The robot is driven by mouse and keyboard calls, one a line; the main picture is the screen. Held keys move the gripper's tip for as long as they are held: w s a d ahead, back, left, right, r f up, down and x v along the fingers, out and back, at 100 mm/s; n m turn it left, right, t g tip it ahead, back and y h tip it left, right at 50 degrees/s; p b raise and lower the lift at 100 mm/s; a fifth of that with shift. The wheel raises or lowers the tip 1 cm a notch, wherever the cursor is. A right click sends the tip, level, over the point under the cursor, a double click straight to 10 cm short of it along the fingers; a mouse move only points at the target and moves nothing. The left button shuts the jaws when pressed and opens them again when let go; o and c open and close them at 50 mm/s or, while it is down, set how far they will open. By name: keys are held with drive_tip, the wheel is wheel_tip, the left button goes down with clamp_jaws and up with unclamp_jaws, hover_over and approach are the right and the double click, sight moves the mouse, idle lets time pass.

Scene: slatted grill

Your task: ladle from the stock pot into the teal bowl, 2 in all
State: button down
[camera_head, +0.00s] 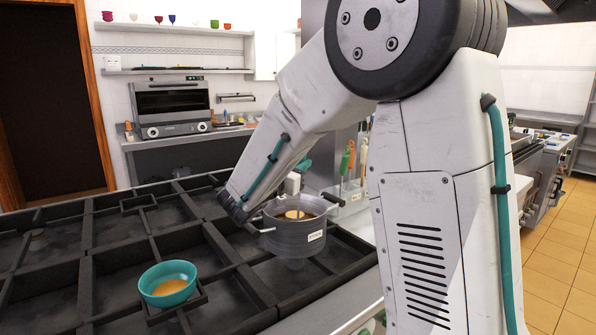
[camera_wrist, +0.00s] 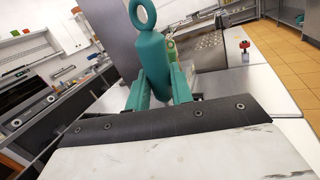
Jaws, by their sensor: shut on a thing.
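The grey stock pot (camera_head: 298,240), with a label on its side, stands on the slatted grill in the head view. Brown liquid shows inside it, with a pale shaft running down into it. The teal bowl (camera_head: 153,288) sits on the grill to the lower left of the pot and has orange-brown liquid in it. My gripper (camera_wrist: 158,85) is shut on the teal ladle handle (camera_wrist: 150,55), which ends in a ring. In the head view my gripper is above the pot, partly hidden by my arm.
The dark grill frame (camera_head: 215,250) has raised bars and open cells around the bowl and pot. Utensils with green and orange handles (camera_head: 349,160) stand behind the pot. An oven (camera_head: 172,105) stands on the back counter. My arm blocks the right middle of the head view.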

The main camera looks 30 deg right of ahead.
drive_tip(key=shift+r, duration=5.5)
